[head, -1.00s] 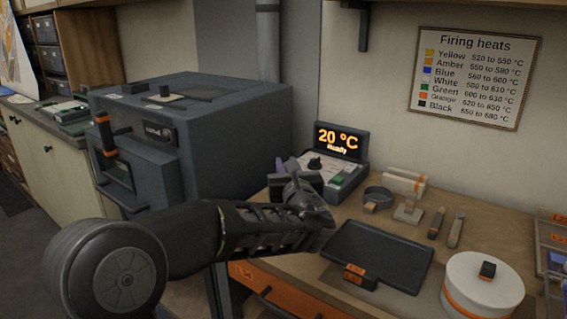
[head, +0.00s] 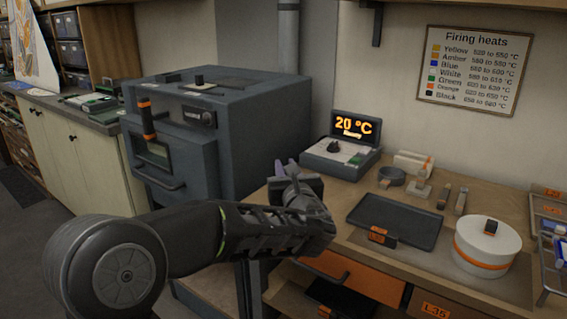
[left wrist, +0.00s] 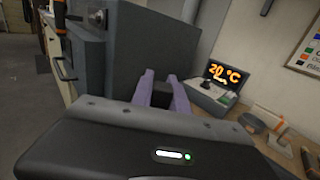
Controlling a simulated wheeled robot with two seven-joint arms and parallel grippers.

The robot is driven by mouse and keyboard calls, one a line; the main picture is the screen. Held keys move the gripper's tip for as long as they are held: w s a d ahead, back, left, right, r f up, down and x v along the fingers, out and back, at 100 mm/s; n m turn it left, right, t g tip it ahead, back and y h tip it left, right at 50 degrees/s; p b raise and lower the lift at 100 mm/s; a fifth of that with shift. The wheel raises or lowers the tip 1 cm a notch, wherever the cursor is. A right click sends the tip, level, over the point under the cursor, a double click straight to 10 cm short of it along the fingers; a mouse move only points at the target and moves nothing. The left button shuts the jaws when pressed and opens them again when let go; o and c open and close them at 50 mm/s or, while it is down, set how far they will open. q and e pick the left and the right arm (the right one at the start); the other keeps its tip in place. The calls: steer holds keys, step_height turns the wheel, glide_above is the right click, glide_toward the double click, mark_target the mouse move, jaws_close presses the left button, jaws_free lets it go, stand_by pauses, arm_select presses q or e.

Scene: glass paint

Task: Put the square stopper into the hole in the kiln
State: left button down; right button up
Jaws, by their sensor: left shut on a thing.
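The kiln (head: 262,115) is a large blue-grey box at left centre in the head view, with a front door, a handle and a small dark knob on its top. It also shows in the left wrist view (left wrist: 140,50). I cannot make out the kiln's hole. My right gripper is out of view.
A controller reading 20 °C (head: 352,128) stands right of the kiln on the wooden bench. A dark tray (head: 400,222), a white round pot (head: 488,250) and small tools lie further right. A wire rack (head: 550,225) stands at the far right. Floor is open at the left.

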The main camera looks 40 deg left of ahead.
arm_select(q)
steer(key=s+d+f, duration=0.3)
steer(key=d+f, duration=0.5)
steer(key=f, duration=0.2)
steer(key=s+d+f+n+g+y, duration=0.1)
steer(key=s+d+f, duration=0.2)
steer(key=d+f, duration=0.6)
steer(key=s+d+f, duration=0.4)
steer(key=d+f, duration=0.3)
steer(key=f, duration=0.4)
step_height(320, 180, up, 7)
steer(key=p, duration=0.6)
steer(key=shift+w+f+g, duration=0.15)
steer(key=shift+w+g, duration=0.05)
steer(key=shift+g, duration=0.1)
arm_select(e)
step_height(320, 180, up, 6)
arm_select(q)
steer(key=shift+d, duration=0.1)
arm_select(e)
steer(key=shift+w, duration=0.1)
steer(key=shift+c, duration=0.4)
